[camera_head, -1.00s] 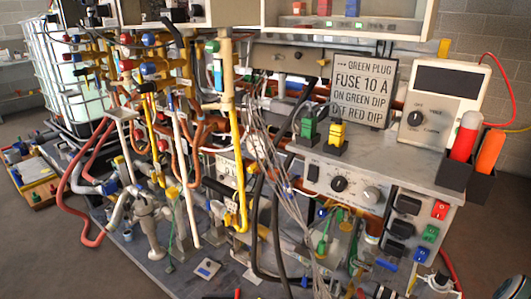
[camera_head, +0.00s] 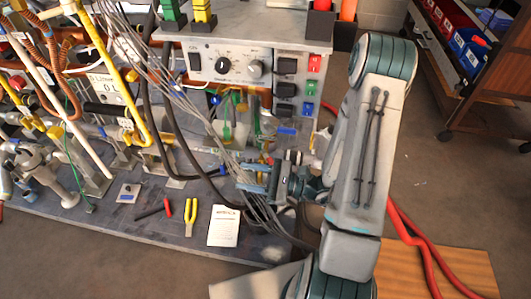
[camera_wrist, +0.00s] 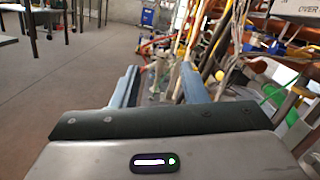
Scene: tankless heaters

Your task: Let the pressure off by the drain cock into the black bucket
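My gripper (camera_head: 252,179) is at the front of the bench in the head view, with its blue fingers pointing left beside a bundle of grey wires (camera_head: 205,110). In the wrist view the two fingers (camera_wrist: 160,80) are apart with nothing held between them. Small valves and pipe fittings (camera_head: 238,125) crowd the space under the control panel, behind the gripper. I cannot tell which of them is the drain cock. I cannot make out a black bucket in either view; my arm hides part of the bench's right end.
A grey control panel (camera_head: 235,66) with knobs stands above the fittings. Yellow-handled pliers (camera_head: 190,216) and a paper card (camera_head: 223,226) lie on the low deck. Red hoses (camera_head: 408,228) run over a wooden board (camera_head: 455,272). A wheeled rack (camera_head: 425,50) stands at right; floor between is open.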

